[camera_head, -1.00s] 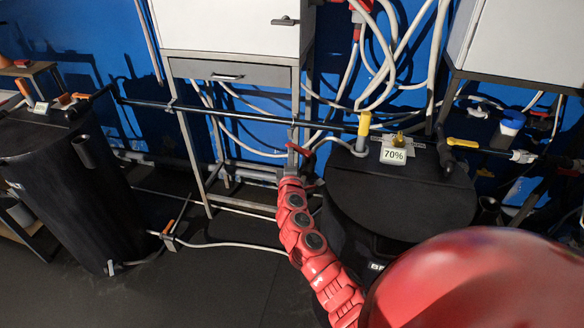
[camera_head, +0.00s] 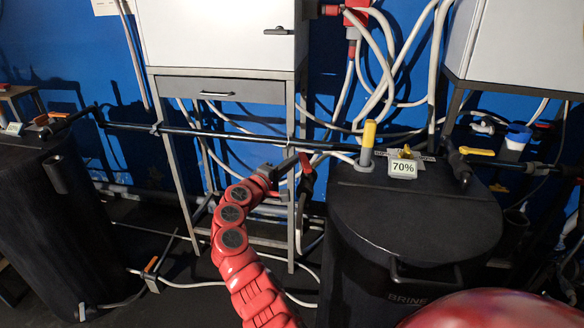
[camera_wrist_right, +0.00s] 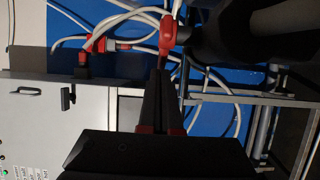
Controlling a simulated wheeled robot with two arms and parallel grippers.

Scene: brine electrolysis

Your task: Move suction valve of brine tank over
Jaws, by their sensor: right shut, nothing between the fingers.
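The black brine tank (camera_head: 415,215) stands at right with a "70%" display (camera_head: 403,168) on its lid. An upright yellow-handled fitting (camera_head: 367,142) rises at the lid's back left. A red-handled valve (camera_head: 307,165) sits on piping left of the tank; the frames do not show which valve is the suction valve. My right gripper (camera_head: 288,162) is shut and empty, just left of this red handle. In the right wrist view, the closed fingertips (camera_wrist_right: 160,72) point at the red handle (camera_wrist_right: 170,35); contact is unclear. My left gripper is not in view.
A metal stand (camera_head: 170,160) carries a white cabinet (camera_head: 220,35) behind my arm. A dark horizontal pipe (camera_head: 230,134) runs across it. Another black tank (camera_head: 45,210) stands at left. White hoses hang behind. The floor between the tanks has hoses and a small orange-handled valve (camera_head: 151,265).

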